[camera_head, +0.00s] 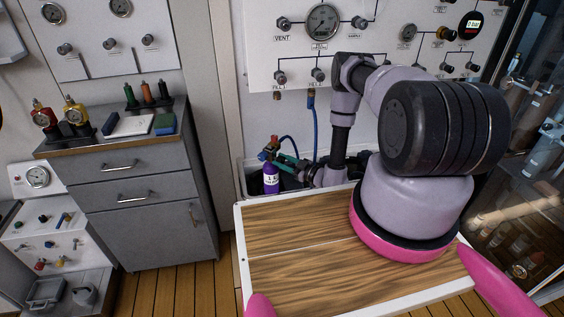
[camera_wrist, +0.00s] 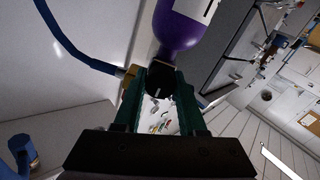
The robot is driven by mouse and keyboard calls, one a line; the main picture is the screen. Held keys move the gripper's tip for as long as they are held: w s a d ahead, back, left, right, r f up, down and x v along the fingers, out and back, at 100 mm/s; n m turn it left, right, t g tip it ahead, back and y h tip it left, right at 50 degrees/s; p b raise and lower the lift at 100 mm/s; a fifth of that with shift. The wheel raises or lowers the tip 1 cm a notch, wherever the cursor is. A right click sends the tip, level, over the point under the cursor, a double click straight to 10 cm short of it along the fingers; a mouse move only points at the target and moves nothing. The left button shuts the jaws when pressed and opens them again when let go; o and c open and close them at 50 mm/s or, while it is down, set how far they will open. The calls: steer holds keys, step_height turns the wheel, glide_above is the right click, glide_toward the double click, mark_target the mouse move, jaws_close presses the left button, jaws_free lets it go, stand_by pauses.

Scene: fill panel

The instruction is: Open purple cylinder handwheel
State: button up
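The purple cylinder (camera_head: 270,182) with a white label stands in the dark recess behind the wooden worktop in the head view. Its purple body also shows at the top of the wrist view (camera_wrist: 180,32). Its black handwheel (camera_wrist: 160,86) with a white mark sits between the two green fingers of my gripper (camera_wrist: 160,92) in the wrist view. The fingers stand on either side of the handwheel and look closed against it. In the head view my gripper (camera_head: 286,160) reaches the cylinder's top from the right, and the contact is too small to see there.
A blue hose (camera_wrist: 66,38) runs to a brass fitting (camera_wrist: 129,76) beside the left finger. The gauge panel (camera_head: 280,50) rises behind. The wooden worktop (camera_head: 290,225) is bare left of my arm. A grey drawer cabinet (camera_head: 150,215) stands at left.

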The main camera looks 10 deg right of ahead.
jaws_close()
